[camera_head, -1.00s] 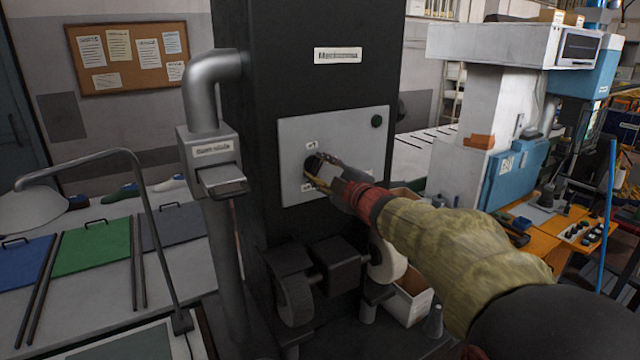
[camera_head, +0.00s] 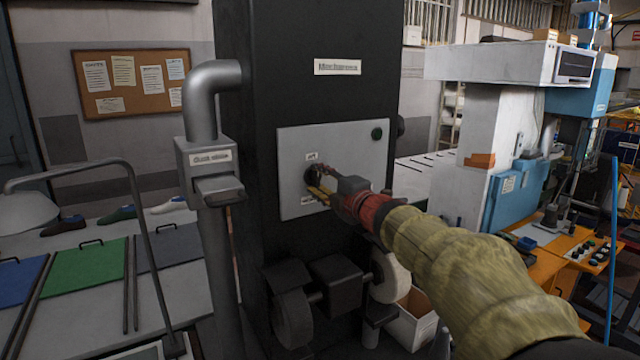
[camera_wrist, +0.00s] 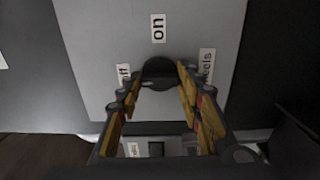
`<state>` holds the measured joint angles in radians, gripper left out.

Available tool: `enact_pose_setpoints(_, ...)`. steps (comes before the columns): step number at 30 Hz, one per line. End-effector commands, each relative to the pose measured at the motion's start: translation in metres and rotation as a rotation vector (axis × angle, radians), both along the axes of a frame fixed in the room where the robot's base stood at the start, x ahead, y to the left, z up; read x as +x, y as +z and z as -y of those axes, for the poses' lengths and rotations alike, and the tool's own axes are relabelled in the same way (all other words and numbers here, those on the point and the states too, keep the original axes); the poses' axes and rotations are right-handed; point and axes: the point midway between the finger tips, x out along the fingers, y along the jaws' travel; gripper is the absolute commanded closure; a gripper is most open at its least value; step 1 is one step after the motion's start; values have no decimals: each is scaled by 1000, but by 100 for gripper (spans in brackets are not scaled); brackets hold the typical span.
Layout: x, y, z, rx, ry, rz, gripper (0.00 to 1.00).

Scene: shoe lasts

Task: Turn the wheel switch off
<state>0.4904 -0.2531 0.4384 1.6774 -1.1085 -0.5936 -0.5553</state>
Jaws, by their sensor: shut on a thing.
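The wheel switch is a dark round knob (camera_head: 311,177) on a grey panel (camera_head: 345,145) fixed to the black machine column. It also shows in the wrist view (camera_wrist: 160,68), with an "on" label (camera_wrist: 158,28) above it, an "off" label (camera_wrist: 123,75) to its left and a "wheels" label (camera_wrist: 207,65) to its right. My gripper (camera_head: 317,186) reaches the panel from the right. Its yellow-padded fingers (camera_wrist: 160,82) are on either side of the knob and shut on it. The fingers partly hide the knob, so its pointer position cannot be told.
Grey wheels (camera_head: 292,318) stick out below the panel. A grey pipe with a box (camera_head: 209,158) stands left of the column. A white and blue machine (camera_head: 490,130) stands at the right.

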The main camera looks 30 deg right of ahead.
Motion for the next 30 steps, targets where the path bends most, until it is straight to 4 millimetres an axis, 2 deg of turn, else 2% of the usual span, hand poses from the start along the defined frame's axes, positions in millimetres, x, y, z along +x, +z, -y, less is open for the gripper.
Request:
enact_pose_setpoints(8,0,-2,0,-2,1,-3,89)
enact_pose_setpoints(9,0,-2,0,-2,1,-3,63)
enact_pose_setpoints(18,0,-1,0,-1,0,-1,46)
enact_pose_setpoints(30,-5,0,0,-1,0,0,45)
